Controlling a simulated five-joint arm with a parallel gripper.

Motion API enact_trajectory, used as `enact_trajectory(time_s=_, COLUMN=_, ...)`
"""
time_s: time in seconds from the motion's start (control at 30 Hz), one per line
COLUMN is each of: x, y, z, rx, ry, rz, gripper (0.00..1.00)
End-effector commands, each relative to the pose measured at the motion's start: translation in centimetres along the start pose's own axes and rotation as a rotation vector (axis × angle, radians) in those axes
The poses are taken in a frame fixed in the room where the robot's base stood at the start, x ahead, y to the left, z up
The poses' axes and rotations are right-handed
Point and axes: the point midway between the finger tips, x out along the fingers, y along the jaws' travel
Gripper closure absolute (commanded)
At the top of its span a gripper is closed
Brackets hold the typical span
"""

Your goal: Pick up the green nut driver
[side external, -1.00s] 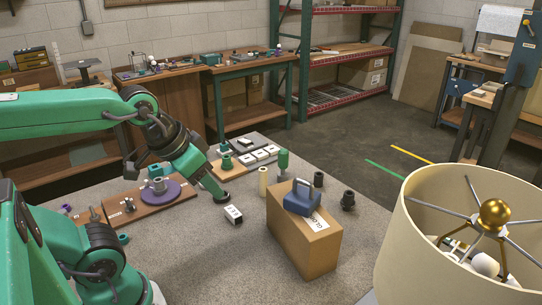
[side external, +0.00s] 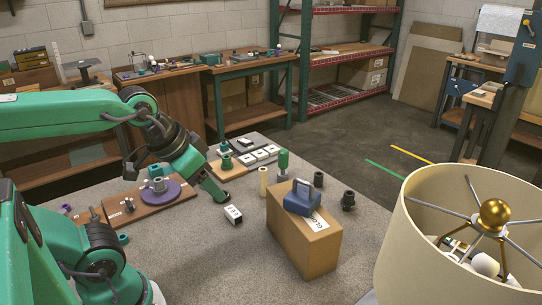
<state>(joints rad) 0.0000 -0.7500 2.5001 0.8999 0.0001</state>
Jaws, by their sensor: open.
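The green nut driver (side external: 283,163) stands upright on the grey work table, behind the cardboard box, with its green handle up. My gripper (side external: 220,198) is low over the table, left of the nut driver and clearly apart from it. It is open, with nothing seen between its jaws; its fingers are small and seen from the side. The lower end of the nut driver is partly hidden by the box and the things around it.
A cardboard box (side external: 312,240) with a blue-handled item (side external: 302,198) on top stands in front of the nut driver. A cream cylinder (side external: 263,181) and dark fittings (side external: 348,200) are close by. A small black-and-white block (side external: 233,214) lies beside my gripper. A large lampshade (side external: 440,265) fills the right front.

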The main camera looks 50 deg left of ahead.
Motion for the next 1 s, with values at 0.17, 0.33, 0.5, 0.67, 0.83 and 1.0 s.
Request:
enact_trajectory(time_s=0.17, x=0.0, y=0.0, z=-0.1, rx=0.000, ry=0.000, rz=0.000, gripper=0.42)
enact_trajectory(time_s=0.33, x=-0.1, y=-0.1, z=-0.8, rx=0.008, ry=-0.008, rz=-0.003, gripper=0.42)
enact_trajectory(time_s=0.5, x=-0.4, y=-0.5, z=-2.8, rx=0.033, ry=-0.030, rz=-0.009, gripper=0.42)
enact_trajectory(time_s=0.67, x=-0.5, y=-1.1, z=-5.8, rx=0.072, ry=-0.063, rz=-0.015, gripper=0.42)
enact_trajectory(time_s=0.83, x=-0.2, y=-2.0, z=-9.4, rx=0.119, ry=-0.100, rz=-0.020, gripper=0.42)
enact_trajectory(time_s=1.0, x=0.6, y=-3.1, z=-12.8, rx=0.165, ry=-0.138, rz=-0.021, gripper=0.42)
